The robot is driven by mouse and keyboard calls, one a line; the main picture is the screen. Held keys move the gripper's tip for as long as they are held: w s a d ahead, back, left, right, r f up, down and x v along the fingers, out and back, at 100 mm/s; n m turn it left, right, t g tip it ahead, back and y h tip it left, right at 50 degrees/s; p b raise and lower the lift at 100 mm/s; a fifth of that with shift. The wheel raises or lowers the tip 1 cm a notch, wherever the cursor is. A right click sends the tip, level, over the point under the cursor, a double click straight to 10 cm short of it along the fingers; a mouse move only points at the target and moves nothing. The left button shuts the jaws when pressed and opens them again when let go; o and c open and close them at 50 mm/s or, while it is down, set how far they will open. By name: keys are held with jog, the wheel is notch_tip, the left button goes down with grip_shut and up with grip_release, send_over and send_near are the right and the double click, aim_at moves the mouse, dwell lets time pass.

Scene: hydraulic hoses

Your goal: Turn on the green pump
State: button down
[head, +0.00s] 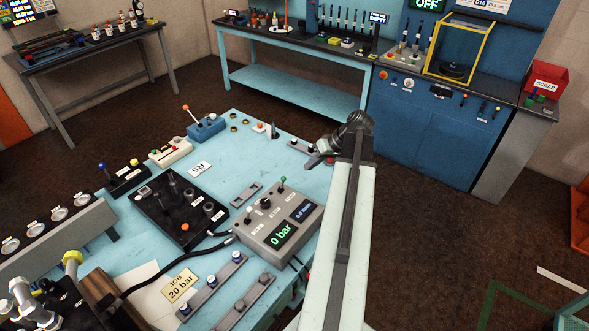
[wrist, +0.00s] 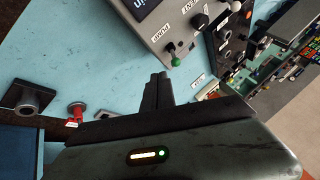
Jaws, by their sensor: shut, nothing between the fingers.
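The grey control box (head: 270,226) stands on the light blue table, with a display reading "0 bar" in green. Its green-tipped pump lever (head: 282,181) sits at the box's far right corner. In the wrist view the green lever tip (wrist: 175,60) is beside a "PUMP" label. My gripper (head: 316,156) is beyond and to the right of the lever, over the table's far right edge. In the wrist view my gripper's fingers (wrist: 159,76) are closed together, just below the green tip and apart from it.
Other levers on the box are a white-tipped lever (head: 248,211) and a black knob (head: 265,203). A black block (head: 180,212) with fittings and hoses lies left of the box.

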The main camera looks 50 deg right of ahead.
jog(key=s+d, duration=0.1)
jog(key=s+d+r, duration=0.1)
jog(key=shift+s+d+t, duration=0.15)
jog(key=shift+d+t, duration=0.15)
jog(key=shift+d, duration=0.1)
jog(key=w+a+f+b, duration=0.6)
jog(key=w+f+b, duration=0.1)
jog(key=shift+w+f, duration=0.2)
jog(key=shift+w, duration=0.1)
